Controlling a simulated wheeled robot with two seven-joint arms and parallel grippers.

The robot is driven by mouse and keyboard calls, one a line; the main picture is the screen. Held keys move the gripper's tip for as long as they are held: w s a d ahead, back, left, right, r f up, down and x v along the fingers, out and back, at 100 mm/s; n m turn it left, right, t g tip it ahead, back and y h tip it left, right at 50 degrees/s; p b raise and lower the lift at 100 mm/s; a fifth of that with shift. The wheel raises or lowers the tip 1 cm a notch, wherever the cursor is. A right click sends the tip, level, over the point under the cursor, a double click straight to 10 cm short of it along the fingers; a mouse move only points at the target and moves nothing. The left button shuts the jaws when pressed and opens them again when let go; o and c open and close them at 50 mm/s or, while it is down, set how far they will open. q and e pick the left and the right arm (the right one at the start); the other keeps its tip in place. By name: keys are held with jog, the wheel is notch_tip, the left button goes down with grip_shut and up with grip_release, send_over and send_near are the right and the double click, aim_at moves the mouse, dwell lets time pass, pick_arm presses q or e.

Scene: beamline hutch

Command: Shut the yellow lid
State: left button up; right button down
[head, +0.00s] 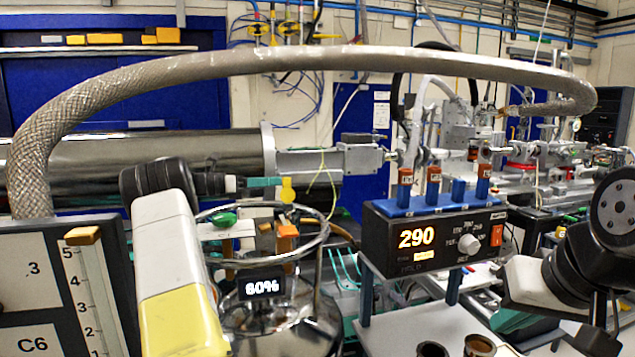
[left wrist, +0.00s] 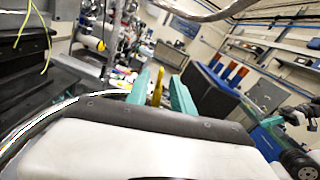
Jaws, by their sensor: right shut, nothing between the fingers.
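The yellow lid (head: 287,190) is a small yellow piece standing at the tips of my left gripper (head: 277,182) in the head view, above the round metal vessel (head: 303,245). In the left wrist view, the yellow lid (left wrist: 157,88) shows between the teal fingers of my left gripper (left wrist: 160,88). Those fingers stand apart; I cannot tell whether they touch the lid. The lid's hinge and lower edge are hard to make out. My right gripper (left wrist: 273,122) shows small at the right of the left wrist view, shut and empty, away from the lid.
A braided hose (head: 330,58) arches over the vessel. A black box reading 290 (head: 435,240) stands right of it, with a blue rack on top. A display reading 80% (head: 262,287) is on the vessel's front. A scale panel (head: 95,290) is at the left.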

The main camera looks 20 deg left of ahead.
pick_arm(q)
jog(key=x, duration=0.8)
grip_shut()
dwell(1.4)
